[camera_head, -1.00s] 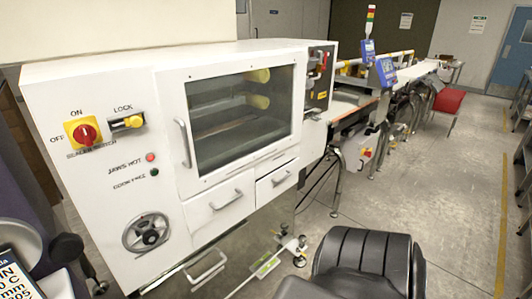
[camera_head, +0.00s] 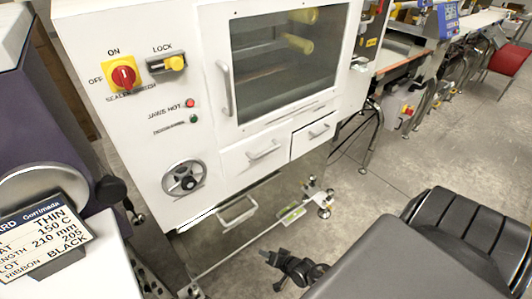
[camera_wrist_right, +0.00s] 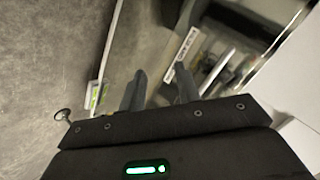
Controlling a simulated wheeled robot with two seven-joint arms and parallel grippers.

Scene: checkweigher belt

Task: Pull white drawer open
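The white machine front has two white drawers side by side under its window. The left drawer (camera_head: 238,166) has a bar handle (camera_head: 264,150), and the right drawer (camera_head: 302,145) has a similar handle (camera_head: 320,131). Both look closed, with a dark gap line around the right one. My right gripper (camera_head: 273,270) is low in front of the machine, below the drawers and clear of their handles. In the right wrist view its two fingers (camera_wrist_right: 160,90) are apart with nothing between them. My left gripper is not in view.
A lower handle (camera_head: 238,211) sits under the drawers. A handwheel (camera_head: 184,179) and window door (camera_head: 290,60) are on the same front. A purple machine (camera_head: 45,135) stands close at left. Conveyors (camera_head: 400,55) run off at the right. Floor (camera_head: 380,190) is open in front.

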